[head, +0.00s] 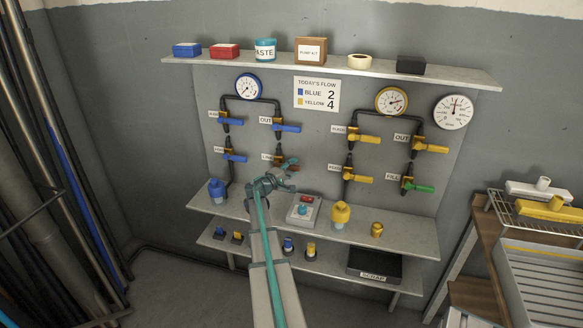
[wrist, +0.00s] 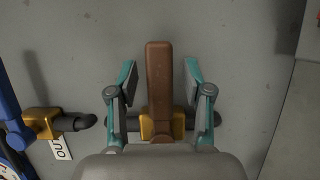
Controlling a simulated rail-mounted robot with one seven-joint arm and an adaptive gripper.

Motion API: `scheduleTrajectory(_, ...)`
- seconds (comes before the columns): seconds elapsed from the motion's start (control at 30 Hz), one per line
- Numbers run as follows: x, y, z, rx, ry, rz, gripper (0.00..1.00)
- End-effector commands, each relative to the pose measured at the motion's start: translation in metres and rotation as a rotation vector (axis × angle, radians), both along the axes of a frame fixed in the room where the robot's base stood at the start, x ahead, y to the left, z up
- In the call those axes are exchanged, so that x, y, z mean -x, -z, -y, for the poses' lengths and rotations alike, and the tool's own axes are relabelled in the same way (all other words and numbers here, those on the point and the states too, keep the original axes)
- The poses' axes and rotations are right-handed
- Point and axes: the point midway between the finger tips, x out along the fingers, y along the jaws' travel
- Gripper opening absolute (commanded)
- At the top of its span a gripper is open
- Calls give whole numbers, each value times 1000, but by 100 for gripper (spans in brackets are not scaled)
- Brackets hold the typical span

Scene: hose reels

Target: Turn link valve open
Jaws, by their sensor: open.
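The valve with the brown handle (head: 291,162) is on the wall panel, at the lower right of the blue-handled group. In the wrist view the brown handle (wrist: 158,75) stands out from a brass body (wrist: 177,126), crosswise to the dark pipe. My gripper (wrist: 160,82) is open, with one teal finger on each side of the handle and a visible gap on both sides. In the head view my gripper (head: 274,181) is just below the handle and hides part of the valve and pipe.
Blue-handled valves (head: 286,127) sit above and left; yellow ones (head: 364,138) and a green one (head: 419,188) are right. Below, a shelf (head: 400,232) carries a button box (head: 304,209) and a yellow fitting (head: 340,212). A flow sign (head: 317,94) hangs above.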

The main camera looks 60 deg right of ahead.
Motion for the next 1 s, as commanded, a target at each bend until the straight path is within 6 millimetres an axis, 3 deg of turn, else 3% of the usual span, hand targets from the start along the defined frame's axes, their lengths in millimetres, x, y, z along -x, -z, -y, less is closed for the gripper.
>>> scheduleTrajectory(0.2,0,0,0,0,0,0,50)
scheduleTrajectory(0.5,0,0,0,0,-1,0,0)
scheduleTrajectory(0.87,-2,0,-1,1,-2,-2,0)
scheduleTrajectory(1.0,-11,0,-8,7,-15,-21,0)
